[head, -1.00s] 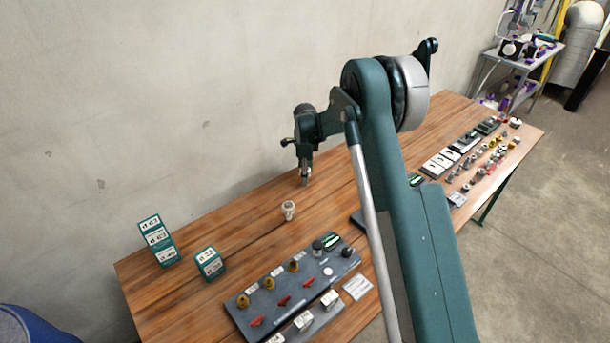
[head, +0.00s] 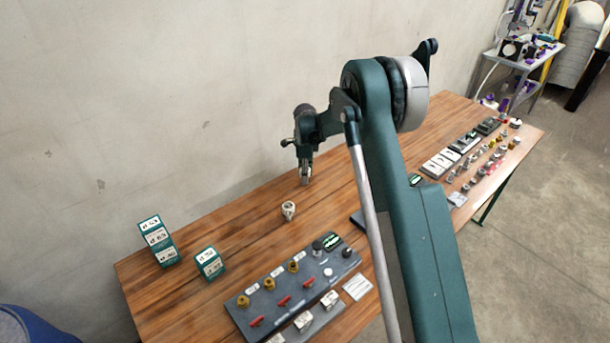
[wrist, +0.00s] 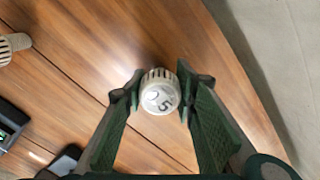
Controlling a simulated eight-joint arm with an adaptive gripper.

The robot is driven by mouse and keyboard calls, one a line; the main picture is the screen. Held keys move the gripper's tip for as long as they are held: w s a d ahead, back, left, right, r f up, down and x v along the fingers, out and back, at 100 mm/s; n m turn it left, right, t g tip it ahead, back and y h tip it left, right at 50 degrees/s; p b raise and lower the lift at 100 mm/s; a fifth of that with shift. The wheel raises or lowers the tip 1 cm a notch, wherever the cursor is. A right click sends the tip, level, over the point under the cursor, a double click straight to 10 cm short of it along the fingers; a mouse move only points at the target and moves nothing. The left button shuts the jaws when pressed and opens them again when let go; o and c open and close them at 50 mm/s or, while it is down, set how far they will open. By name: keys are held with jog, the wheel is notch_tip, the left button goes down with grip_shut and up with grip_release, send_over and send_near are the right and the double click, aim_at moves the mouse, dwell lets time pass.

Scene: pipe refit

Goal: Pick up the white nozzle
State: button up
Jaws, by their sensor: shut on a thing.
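A white nozzle (wrist: 160,93) with a ribbed rim and a dark "5" on its end face is between my gripper's fingertips in the wrist view. My gripper (head: 305,181) is shut on it, low over or at the wooden table near the wall. The two green fingers (wrist: 160,97) sit one on each side of the nozzle. In the head view the held nozzle is too small to make out clearly. A second pale nozzle (head: 288,210) stands on the table apart from my gripper; its ribbed top (wrist: 12,45) shows at the left edge of the wrist view.
The wooden table (head: 180,305) runs along the wall. A dark panel (head: 300,280) with brass fittings and red levers lies at the front. Small green number blocks (head: 157,241) stand at the left. Several small parts (head: 483,165) are laid out at the right.

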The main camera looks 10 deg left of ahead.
jog(key=shift+r, duration=0.1)
jog(key=shift+r+p, duration=0.4)
jog(key=shift+r, duration=4.5)
jog(key=shift+s, duration=0.15)
jog(key=s+d, duration=0.4)
jog(key=s, duration=0.8)
jog(key=shift+s+d+r+m, duration=0.15)
jog(key=shift+s+m, duration=0.1)
jog(key=shift+m, duration=0.05)
jog(key=shift+f+b, duration=0.35)
jog(key=shift+f, duration=2.8)
